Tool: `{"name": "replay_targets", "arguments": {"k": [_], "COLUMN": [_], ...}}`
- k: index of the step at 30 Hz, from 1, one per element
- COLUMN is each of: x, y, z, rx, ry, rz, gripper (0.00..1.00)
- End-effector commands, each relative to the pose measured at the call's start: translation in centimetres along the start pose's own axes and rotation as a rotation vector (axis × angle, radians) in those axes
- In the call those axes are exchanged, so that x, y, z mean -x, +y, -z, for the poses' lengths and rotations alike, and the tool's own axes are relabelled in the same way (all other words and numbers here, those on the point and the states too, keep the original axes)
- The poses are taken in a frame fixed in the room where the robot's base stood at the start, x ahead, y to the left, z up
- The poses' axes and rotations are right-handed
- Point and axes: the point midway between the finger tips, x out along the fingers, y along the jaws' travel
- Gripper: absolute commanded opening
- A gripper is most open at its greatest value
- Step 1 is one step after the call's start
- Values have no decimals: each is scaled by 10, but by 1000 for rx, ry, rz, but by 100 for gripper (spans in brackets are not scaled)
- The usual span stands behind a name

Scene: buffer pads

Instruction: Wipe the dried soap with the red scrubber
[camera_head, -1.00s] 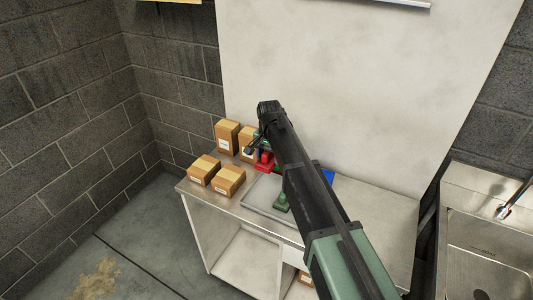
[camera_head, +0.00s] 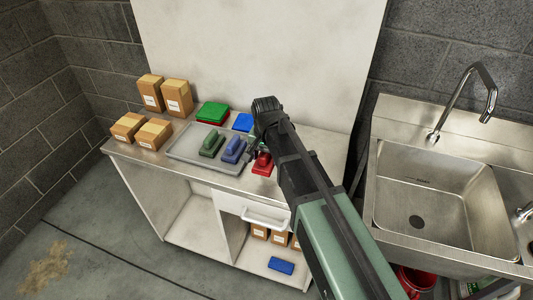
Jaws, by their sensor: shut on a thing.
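My gripper (camera_head: 262,143) is shut on the red scrubber (camera_head: 262,165) and holds it near the right side of the grey tray. The arm hides part of the gripper and of the counter behind it. I cannot tell whether the scrubber touches the counter. A tan, dried-looking patch (camera_head: 45,265) lies on the floor at the lower left, far from my gripper. I cannot tell whether it is the dried soap, and no other patch stands out clearly.
The grey tray (camera_head: 178,155) holds a green scrubber (camera_head: 212,144) and a blue scrubber (camera_head: 233,149). Several cardboard boxes (camera_head: 152,133) stand left. A steel sink (camera_head: 440,195) with a faucet (camera_head: 490,95) is at right.

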Motion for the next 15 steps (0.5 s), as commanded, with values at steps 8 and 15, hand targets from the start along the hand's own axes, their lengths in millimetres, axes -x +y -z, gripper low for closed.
{"name": "replay_targets", "arguments": {"k": [8, 15], "x": [-26, -48], "y": [-1, -2], "z": [-1, -2], "rx": [2, 4], "ry": [0, 0], "rz": [0, 0], "gripper": [44, 44]}}
